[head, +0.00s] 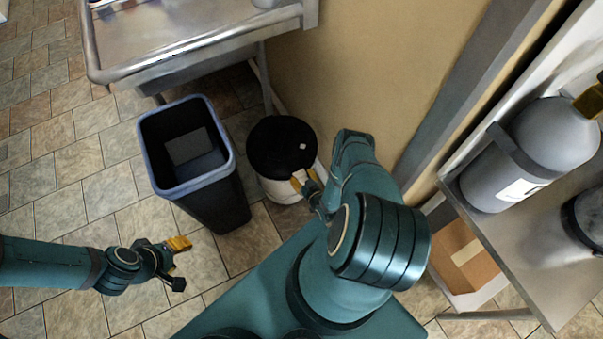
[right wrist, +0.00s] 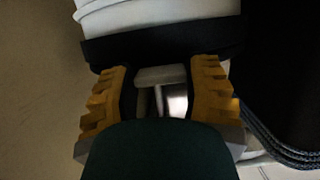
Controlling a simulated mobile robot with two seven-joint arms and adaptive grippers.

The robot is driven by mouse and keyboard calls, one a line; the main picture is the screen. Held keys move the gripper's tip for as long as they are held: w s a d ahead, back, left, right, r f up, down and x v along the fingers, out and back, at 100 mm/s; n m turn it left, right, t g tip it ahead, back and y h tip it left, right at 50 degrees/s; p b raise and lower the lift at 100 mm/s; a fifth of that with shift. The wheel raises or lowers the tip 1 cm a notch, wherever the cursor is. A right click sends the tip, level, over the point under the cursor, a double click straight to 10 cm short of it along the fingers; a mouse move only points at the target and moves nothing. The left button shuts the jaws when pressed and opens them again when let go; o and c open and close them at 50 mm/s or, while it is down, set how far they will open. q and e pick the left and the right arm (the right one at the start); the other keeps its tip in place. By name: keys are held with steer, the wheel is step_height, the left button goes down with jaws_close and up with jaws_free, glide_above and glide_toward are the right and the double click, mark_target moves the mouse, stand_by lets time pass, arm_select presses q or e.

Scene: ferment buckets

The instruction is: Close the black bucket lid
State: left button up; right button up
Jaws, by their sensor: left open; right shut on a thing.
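A white bucket (head: 277,192) with a black lid (head: 275,150) stands on the floor by the wall. The lid lies over its top; I cannot tell whether it is fully seated. My right gripper (head: 303,180) is at the front right edge of the lid, shut on its rim. In the right wrist view, the gripper (right wrist: 163,95) has its yellow fingers spread around the dark lid edge (right wrist: 160,45), with the white bucket (right wrist: 155,12) beyond. The exact contact is dark and partly hidden. My left gripper (head: 178,262) is open and empty above the floor at the left.
A tall black bin (head: 213,205) with a blue-grey rim stands just left of the bucket. A metal sink table (head: 180,50) is behind. At the right, a metal table (head: 500,245) holds a grey cylinder (head: 555,135); a cardboard box (head: 465,260) is below. Tiled floor is clear at the left.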

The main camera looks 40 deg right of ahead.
steer(key=shift+o, duration=0.2)
steer(key=shift+f, duration=0.55)
steer(key=shift+f, duration=0.15)
steer(key=o, duration=1.3)
steer(key=v, duration=1.2)
steer(key=shift+s+f, duration=0.1)
steer(key=shift+f, duration=0.05)
